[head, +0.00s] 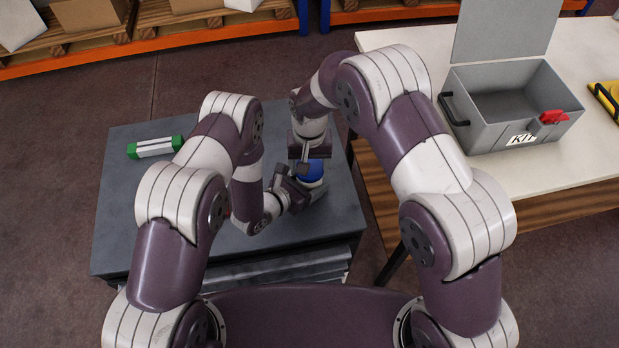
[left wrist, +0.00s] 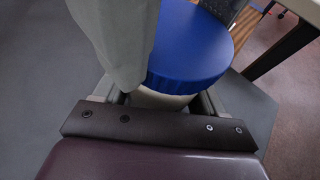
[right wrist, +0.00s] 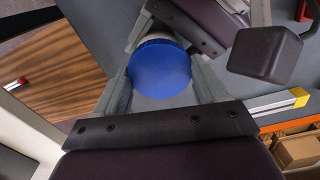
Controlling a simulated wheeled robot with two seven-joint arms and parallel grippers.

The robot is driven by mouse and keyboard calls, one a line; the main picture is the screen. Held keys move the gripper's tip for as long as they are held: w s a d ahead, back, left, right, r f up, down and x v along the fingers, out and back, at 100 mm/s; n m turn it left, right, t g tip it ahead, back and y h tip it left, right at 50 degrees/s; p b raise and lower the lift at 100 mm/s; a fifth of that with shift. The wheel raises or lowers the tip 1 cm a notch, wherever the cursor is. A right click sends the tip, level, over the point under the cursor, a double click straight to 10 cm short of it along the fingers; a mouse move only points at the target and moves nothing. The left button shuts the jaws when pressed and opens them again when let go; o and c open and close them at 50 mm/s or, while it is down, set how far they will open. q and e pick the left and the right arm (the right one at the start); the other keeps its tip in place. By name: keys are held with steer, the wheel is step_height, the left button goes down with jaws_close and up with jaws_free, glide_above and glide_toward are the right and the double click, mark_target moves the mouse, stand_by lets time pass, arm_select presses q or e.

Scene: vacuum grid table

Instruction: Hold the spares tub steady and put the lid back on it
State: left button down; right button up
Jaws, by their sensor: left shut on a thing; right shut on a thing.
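The spares tub (left wrist: 165,99) is a pale round tub on the dark grey table. The blue lid (head: 312,173) sits on top of its mouth; it also shows in the left wrist view (left wrist: 190,45) and from above in the right wrist view (right wrist: 160,70). I cannot tell whether it is fully seated. My left gripper (head: 297,190) is shut on the tub from the side, below the lid. My right gripper (head: 307,163) points down from above and is shut on the lid, one finger on each side. The arms hide much of the tub in the head view.
A green-ended white item (head: 155,148) lies at the table's left. The table's front left is clear.

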steer(key=m, duration=2.4)
steer(key=o, duration=1.2)
step_height(320, 180, up, 12)
steer(key=shift+r, duration=0.1)
